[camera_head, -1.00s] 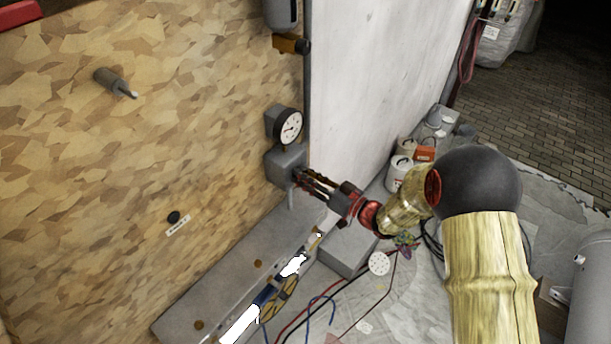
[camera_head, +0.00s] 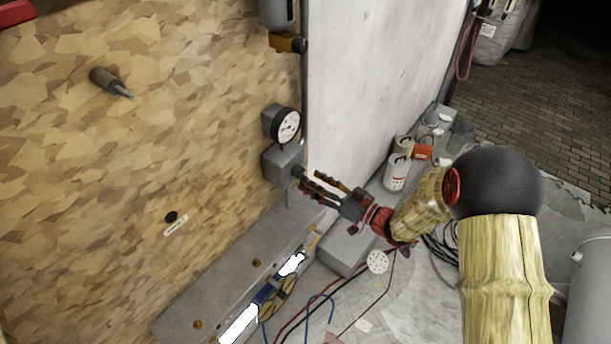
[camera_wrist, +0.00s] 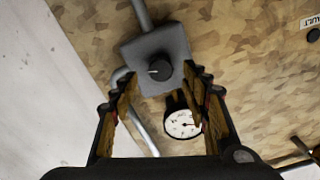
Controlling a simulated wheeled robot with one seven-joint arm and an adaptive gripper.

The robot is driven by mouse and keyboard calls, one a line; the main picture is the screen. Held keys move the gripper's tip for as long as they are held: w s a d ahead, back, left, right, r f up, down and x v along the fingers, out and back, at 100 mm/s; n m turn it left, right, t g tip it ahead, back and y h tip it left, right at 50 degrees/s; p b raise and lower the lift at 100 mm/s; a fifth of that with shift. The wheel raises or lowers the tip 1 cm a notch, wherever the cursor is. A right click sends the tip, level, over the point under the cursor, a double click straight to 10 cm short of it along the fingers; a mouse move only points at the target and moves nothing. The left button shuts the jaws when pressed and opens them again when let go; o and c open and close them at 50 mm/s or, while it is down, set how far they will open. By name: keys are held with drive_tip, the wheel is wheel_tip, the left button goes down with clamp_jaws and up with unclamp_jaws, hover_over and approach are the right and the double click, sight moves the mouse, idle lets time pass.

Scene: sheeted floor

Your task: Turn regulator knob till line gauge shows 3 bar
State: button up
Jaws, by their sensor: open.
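The regulator is a grey box (camera_head: 281,165) on the wooden board. Its dark round knob (camera_wrist: 159,70) faces my wrist camera, and in the head view the knob (camera_head: 298,171) sticks out to the right. The line gauge (camera_head: 288,126) is a white dial with a black rim above the regulator; it also shows in the wrist view (camera_wrist: 183,124), partly behind a finger. Its needle reading is too small to tell. My gripper (camera_head: 322,186) is open and empty, just off the knob. In the wrist view the knob lies between and beyond the fingertips (camera_wrist: 158,84).
A grey ledge (camera_head: 215,285) runs below the board with a blue tool and a disc near it. A white wall panel (camera_head: 375,85) stands right of the regulator. White canisters (camera_head: 397,172) and an orange box stand on the right. Cables lie on the floor.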

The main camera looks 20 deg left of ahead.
drive_tip(key=v, duration=0.7)
drive_tip(key=shift+d, duration=0.35)
drive_tip(key=shift+s, duration=0.1)
